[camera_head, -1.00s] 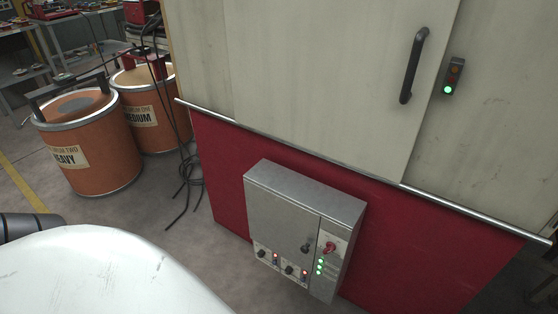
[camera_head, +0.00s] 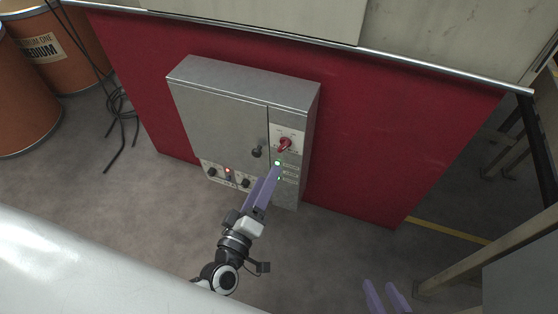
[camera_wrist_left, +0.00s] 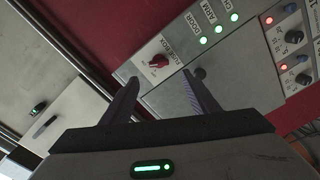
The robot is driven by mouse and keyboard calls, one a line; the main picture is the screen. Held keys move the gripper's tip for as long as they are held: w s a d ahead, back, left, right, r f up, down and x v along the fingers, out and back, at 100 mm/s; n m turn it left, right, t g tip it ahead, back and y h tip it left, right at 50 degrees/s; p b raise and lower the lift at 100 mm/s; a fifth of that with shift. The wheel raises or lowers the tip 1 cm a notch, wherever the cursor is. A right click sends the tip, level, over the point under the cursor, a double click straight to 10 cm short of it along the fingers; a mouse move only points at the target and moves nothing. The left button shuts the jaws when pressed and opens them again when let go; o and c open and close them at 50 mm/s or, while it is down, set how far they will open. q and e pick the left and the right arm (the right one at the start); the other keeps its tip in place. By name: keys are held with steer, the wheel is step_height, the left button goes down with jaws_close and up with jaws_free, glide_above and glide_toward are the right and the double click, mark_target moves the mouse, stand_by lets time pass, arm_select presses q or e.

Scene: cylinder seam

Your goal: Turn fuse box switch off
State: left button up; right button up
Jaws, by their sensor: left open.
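The grey fuse box (camera_head: 215,100) is fixed low on the red wall panel. Its red rotary switch (camera_head: 285,144) sits on the right strip of its front. In the left wrist view the red switch (camera_wrist_left: 159,61) sits on a white plate labelled FUSEBOX. My left gripper (camera_head: 269,175) has purple fingers, open and empty, just below the switch in the head view. In the left wrist view the left gripper (camera_wrist_left: 160,77) has its fingertips either side of the switch's line, apparently short of the plate. My right gripper (camera_head: 378,284) is open and empty at the bottom edge.
A black knob (camera_head: 257,151) is left of the switch. Green lights (camera_wrist_left: 219,29) labelled DOOR and ARM, and small knobs, share the front. Orange drums (camera_head: 70,45) and black cables (camera_head: 118,105) are at left. A metal frame (camera_head: 490,250) stands at right.

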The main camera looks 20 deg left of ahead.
mark_target(281, 149)
arm_select(q)
steer(key=w+b, duration=0.1)
steer(key=w, duration=0.7)
steer(key=shift+w+d, duration=0.15)
steer(key=shift+w, duration=0.1)
steer(key=shift+w+r, duration=0.1)
steer(key=shift+w, duration=0.55)
arm_select(e)
steer(key=shift+a+f, duration=0.1)
steer(key=shift+f, duration=0.2)
